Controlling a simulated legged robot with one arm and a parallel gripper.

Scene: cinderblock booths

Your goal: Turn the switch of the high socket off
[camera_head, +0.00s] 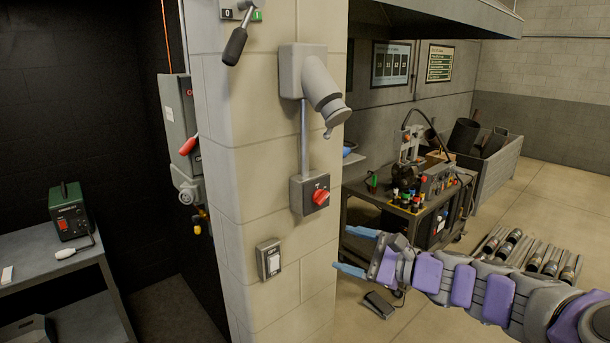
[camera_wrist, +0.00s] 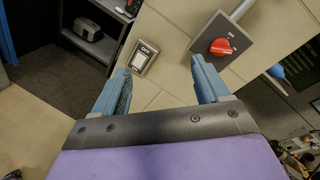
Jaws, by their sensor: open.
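The high socket (camera_head: 318,88) is a grey angled outlet on the block column, with a conduit running down from it to a grey switch box (camera_head: 299,196). The box carries a red rotary switch (camera_head: 320,197), which also shows in the wrist view (camera_wrist: 221,47) between lettering on the box face. My gripper (camera_head: 354,251) is open and empty, to the right of and below the switch box, apart from it. In the wrist view my gripper (camera_wrist: 158,85) has its blue fingers spread, with the red knob beyond and above the right finger.
A white rocker switch (camera_head: 270,260) sits lower on the column. A lever switch (camera_head: 236,43) is higher up. A dark booth with a bench (camera_head: 40,262) and green device (camera_head: 70,210) lies left. A tool cart (camera_head: 412,205) stands behind right, with tools on the floor.

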